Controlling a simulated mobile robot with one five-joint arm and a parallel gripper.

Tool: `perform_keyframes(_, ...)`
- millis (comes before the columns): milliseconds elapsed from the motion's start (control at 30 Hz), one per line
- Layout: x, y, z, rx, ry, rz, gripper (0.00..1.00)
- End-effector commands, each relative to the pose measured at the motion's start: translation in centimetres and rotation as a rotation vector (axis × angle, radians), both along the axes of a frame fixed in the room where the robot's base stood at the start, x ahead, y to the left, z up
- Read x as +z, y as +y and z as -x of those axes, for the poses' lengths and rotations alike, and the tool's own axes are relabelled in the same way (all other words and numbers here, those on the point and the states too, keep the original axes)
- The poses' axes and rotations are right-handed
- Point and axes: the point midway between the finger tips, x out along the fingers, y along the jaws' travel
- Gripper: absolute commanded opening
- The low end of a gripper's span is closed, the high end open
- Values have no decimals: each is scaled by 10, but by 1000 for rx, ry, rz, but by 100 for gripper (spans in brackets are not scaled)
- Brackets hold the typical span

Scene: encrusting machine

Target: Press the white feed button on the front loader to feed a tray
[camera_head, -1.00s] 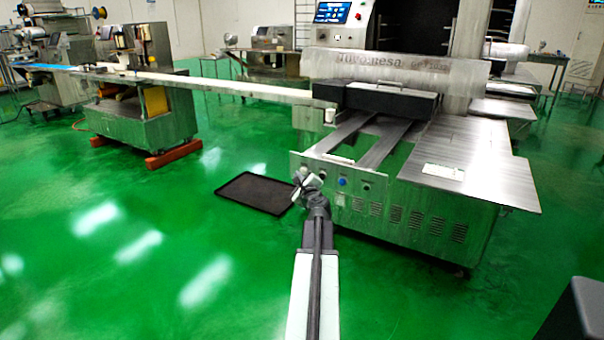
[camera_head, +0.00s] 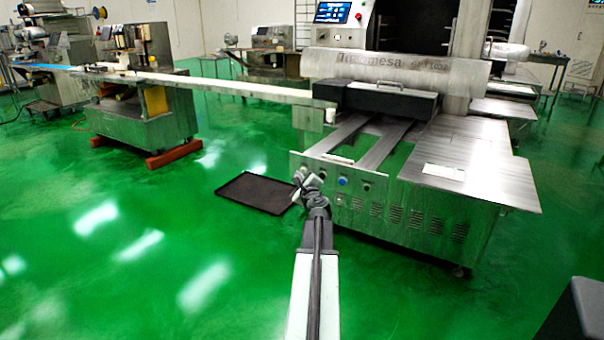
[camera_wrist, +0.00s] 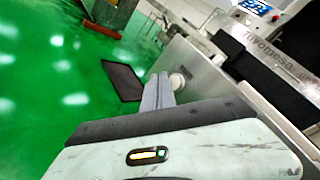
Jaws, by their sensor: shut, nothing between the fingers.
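The front loader is a steel machine with a front panel (camera_head: 360,190) bearing a row of buttons, one of them blue (camera_head: 343,181). In the wrist view a round white button (camera_wrist: 182,79) sits on the panel, just right of my fingertips, with its lower left side partly covered by them. In the head view my gripper (camera_head: 300,183) is in front of the panel's left end, and I cannot make out the white button clearly there. In the wrist view my gripper (camera_wrist: 158,78) is shut and empty. I cannot tell whether the fingertips touch the button.
A black tray (camera_head: 257,192) lies on the green floor left of the loader. Two steel rails (camera_head: 345,132) run back from the panel, with a flat steel table (camera_head: 480,165) at their right. A long conveyor (camera_head: 220,85) reaches the loader from the left.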

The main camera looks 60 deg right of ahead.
Motion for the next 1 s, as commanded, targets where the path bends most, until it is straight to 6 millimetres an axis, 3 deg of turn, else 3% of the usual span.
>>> perform_keyframes(1000,0,-9,0,0,0,0,0)
